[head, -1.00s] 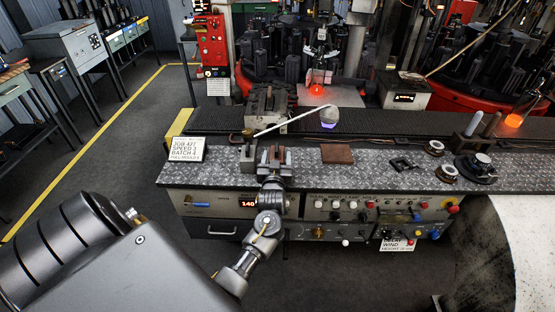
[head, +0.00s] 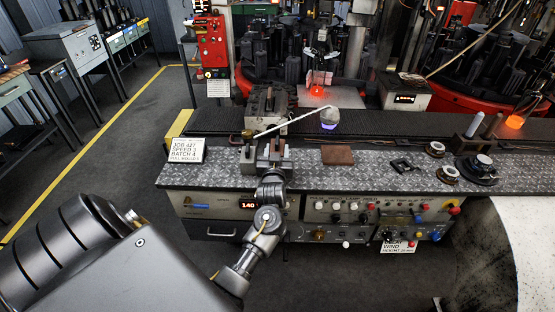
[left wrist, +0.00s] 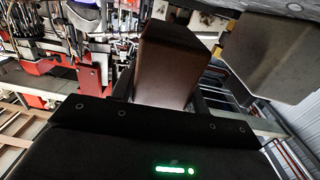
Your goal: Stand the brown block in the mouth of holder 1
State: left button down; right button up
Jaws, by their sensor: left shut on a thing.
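My left gripper (head: 274,153) is over the near part of the bench, its jaws shut on the brown block (head: 275,145). In the left wrist view the brown block (left wrist: 168,62) stands out from between the jaws; its lower part is hidden by the gripper body. A grey block (head: 248,161) stands on the bench just left of the gripper. A large grey block shape (left wrist: 265,55) shows beside the brown block in the left wrist view, apart from it. No readable number marks holder 1, so I cannot tell which thing it is. My right gripper is out of view.
A pale rod with a round end (head: 329,117) reaches across behind the gripper. A dark mould (head: 268,105) stands on the belt. A brown plate (head: 337,154) lies to the right, with clear bench around it. A job card (head: 188,150) stands at left.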

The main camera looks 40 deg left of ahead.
aim_at(277, 143)
pick_arm(q)
notch_tip(277, 143, up, 6)
jog(key=shift+f, duration=0.1)
jog(key=shift+r+b, duration=0.3)
jog(key=shift+r, duration=0.2)
